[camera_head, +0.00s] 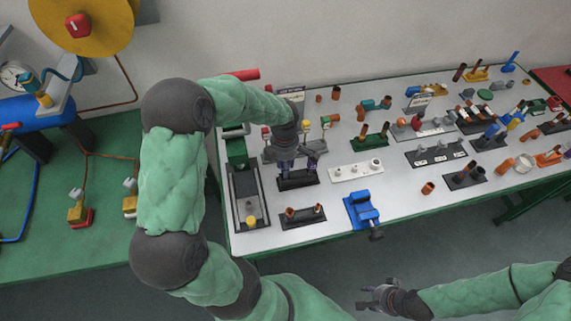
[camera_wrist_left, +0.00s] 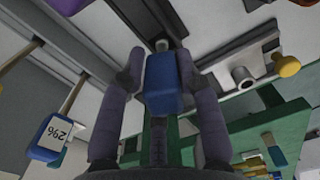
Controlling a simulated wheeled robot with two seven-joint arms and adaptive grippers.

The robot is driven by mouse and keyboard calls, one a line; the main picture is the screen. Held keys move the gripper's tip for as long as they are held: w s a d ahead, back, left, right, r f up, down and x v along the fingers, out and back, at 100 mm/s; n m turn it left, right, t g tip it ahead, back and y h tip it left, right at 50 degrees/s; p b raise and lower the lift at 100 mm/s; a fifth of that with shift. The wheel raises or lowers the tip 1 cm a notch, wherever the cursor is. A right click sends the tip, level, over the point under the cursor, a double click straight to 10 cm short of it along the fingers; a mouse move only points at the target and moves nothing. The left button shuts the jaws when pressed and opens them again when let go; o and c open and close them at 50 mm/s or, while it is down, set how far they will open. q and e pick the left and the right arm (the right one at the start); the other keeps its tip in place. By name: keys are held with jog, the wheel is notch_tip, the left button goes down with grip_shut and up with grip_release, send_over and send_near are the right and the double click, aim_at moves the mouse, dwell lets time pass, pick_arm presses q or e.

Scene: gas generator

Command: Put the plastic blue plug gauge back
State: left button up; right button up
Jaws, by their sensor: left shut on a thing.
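The blue plug gauge (camera_wrist_left: 162,85) is a block with a short grey metal pin at its far end. In the left wrist view it sits between the two fingers of my left gripper (camera_wrist_left: 162,88), which is shut on it. In the head view my left gripper (camera_head: 298,167) is low over a black holder (camera_head: 298,181) at the left part of the table, and I cannot make out the gauge there. My right gripper (camera_head: 372,297) is in front of the table, away from everything, with its fingers spread apart and empty.
A second blue piece with a white label (camera_wrist_left: 47,138) shows at the left wrist view's left. In the head view, a white block (camera_head: 355,170), a blue vise (camera_head: 362,209) and a black holder with copper pegs (camera_head: 303,215) stand nearby. Several stands crowd the table's right half.

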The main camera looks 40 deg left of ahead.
pick_arm(q)
jog(key=shift+f+b, duration=0.7)
jog(key=shift+f, duration=0.25)
jog(key=o, duration=1)
jog(key=shift+o, duration=0.2)
notch_tip(320, 180, up, 12)
jog(key=shift+a, duration=0.1)
jog(key=shift+r, duration=0.1)
